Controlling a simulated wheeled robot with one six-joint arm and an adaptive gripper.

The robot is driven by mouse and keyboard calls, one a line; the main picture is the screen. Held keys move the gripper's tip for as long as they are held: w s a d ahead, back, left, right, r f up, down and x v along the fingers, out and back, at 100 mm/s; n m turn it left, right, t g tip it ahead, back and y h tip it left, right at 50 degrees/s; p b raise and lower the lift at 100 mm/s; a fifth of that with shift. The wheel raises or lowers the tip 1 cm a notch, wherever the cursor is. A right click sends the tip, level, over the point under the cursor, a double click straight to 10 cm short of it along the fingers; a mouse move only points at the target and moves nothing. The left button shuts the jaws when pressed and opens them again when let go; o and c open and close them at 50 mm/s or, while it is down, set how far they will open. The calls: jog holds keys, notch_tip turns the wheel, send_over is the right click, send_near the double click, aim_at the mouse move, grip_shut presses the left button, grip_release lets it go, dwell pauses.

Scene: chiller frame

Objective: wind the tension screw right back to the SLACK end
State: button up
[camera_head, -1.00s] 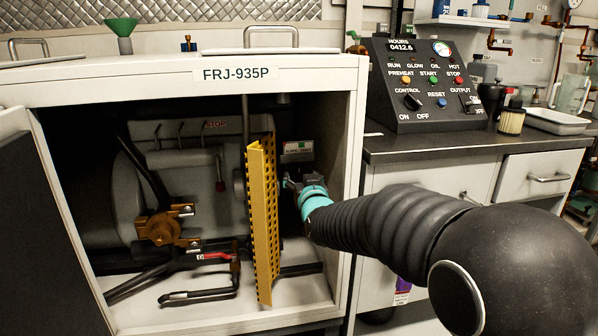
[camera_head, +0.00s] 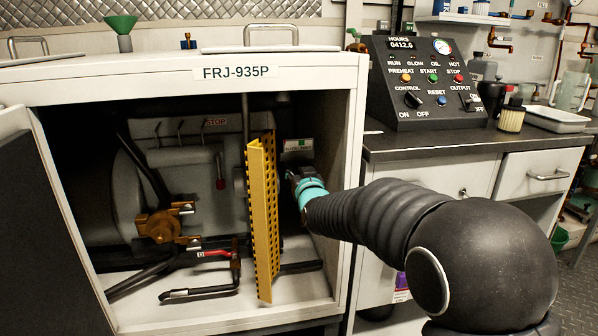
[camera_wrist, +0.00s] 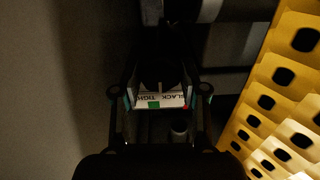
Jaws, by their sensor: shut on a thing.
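In the wrist view a small white label (camera_wrist: 160,99) with the words SLACK and TIGHT, a green patch and a red spot shows between my fingers. The same label (camera_head: 298,146) is on a dark unit at the right inside the cabinet. My gripper (camera_head: 292,177) is just below it in the head view. In the wrist view my gripper (camera_wrist: 160,88) is shut on a dark part, taken as the tension screw (camera_wrist: 160,70), in front of the label. The screw's shape is too dark to make out, and it is hidden in the head view. Its position along its travel cannot be told.
A yellow perforated guard (camera_head: 262,220) stands upright just left of my gripper, and close on the right in the wrist view. The cabinet's right post (camera_head: 345,190) is near my forearm. A red-handled valve (camera_head: 214,254) and pipes lie low in the cabinet.

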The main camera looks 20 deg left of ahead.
jog(key=m+b, duration=0.2)
jog(key=b, duration=0.2)
dwell(0.3)
jog(key=o, duration=1.1)
jog(key=v, duration=1.2)
jog(key=shift+f, duration=0.1)
